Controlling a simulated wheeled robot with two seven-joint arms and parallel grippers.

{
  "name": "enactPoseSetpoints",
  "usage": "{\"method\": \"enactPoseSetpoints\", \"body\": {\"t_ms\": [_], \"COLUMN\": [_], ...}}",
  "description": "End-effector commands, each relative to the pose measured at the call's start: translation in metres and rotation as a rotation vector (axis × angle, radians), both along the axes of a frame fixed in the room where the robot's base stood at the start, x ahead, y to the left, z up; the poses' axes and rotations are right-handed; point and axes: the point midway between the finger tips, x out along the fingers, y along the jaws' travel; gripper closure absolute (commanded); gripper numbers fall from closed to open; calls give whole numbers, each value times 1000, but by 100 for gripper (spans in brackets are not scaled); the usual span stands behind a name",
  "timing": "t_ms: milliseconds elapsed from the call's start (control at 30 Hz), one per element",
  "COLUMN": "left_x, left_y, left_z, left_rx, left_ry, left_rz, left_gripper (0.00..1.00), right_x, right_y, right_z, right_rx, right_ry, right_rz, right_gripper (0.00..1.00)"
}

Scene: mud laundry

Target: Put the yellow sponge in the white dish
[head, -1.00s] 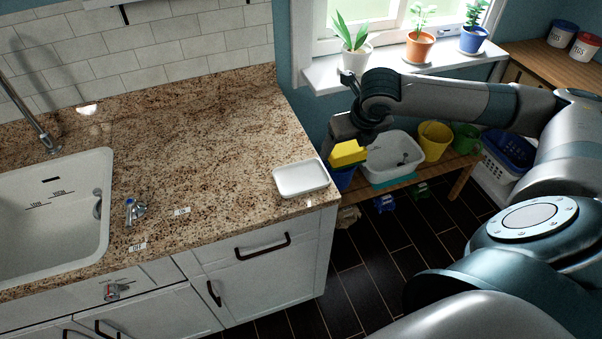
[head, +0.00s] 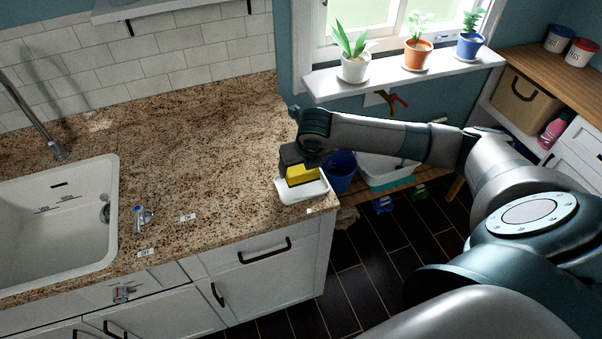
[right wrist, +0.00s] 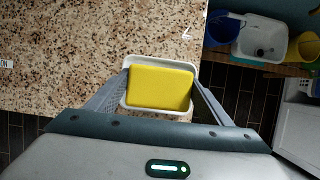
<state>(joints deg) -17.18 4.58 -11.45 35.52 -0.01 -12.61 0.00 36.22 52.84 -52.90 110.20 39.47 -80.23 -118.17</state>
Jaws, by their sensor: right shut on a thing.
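The yellow sponge (head: 303,174) is in my right gripper (head: 298,176), over the white dish (head: 288,193) at the right end of the granite counter. In the right wrist view the sponge (right wrist: 160,87) sits between the two fingers of my right gripper (right wrist: 160,92), which are shut on its sides. The rim of the white dish (right wrist: 163,60) shows around the sponge there. I cannot tell whether the sponge touches the dish floor. My left gripper is in no view.
The granite counter (head: 200,140) is mostly clear. A white sink (head: 50,230) with a faucet (head: 45,130) is at the left. The counter's right edge is close to the dish. Potted plants stand on the windowsill (head: 400,75), and a blue bucket (head: 341,170) is beyond the counter.

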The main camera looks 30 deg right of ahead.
Motion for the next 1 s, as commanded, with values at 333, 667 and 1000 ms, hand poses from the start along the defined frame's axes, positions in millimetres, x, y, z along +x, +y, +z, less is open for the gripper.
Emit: {"method": "enactPoseSetpoints", "body": {"t_ms": [333, 667, 1000], "left_x": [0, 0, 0], "left_y": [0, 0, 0], "left_z": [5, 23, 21], "left_rx": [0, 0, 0], "left_ry": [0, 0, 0], "left_rz": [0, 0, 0], "left_gripper": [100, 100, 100], "right_x": [-1, -1, -1], "right_y": [0, 0, 0], "right_z": [-5, -38, -41], "right_rx": [0, 0, 0], "right_ry": [4, 3, 1], "right_rz": [-1, 0, 1], "right_gripper": [47, 47, 24]}}
